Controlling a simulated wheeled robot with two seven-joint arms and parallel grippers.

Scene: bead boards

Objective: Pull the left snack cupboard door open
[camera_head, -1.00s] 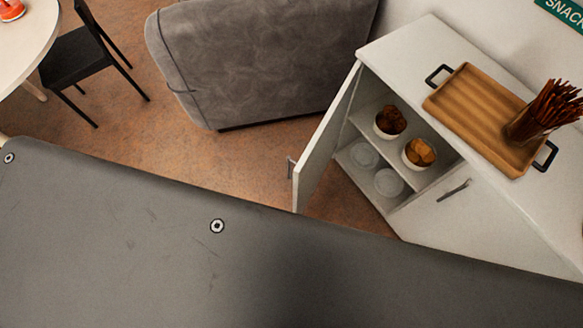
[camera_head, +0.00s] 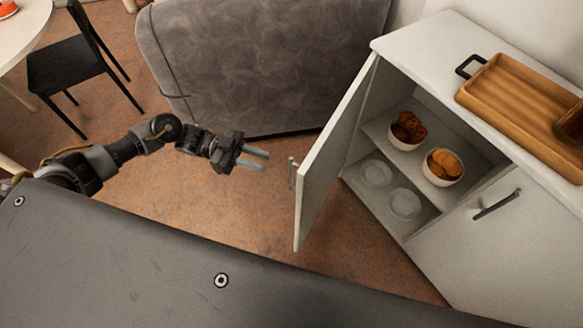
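The snack cupboard (camera_head: 460,262) is white and stands at the right. Its left door (camera_head: 335,150) is swung well open, out toward the left, and shows the shelves inside. The door's handle (camera_head: 292,173) is on its outer face near the free edge. My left gripper (camera_head: 262,160) is left of the handle, apart from it, with its two fingers spread and nothing between them. My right gripper is not in view. The right door (camera_head: 470,235) is shut and has a dark bar handle (camera_head: 497,205).
Inside are two bowls of snacks (camera_head: 407,130) (camera_head: 443,167) above and two clear dishes (camera_head: 376,173) (camera_head: 404,203) below. A wooden tray (camera_head: 500,95) lies on top. A grey sofa (camera_head: 255,60) stands behind my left gripper. A black chair (camera_head: 65,65) and round table (camera_head: 22,32) are at the left.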

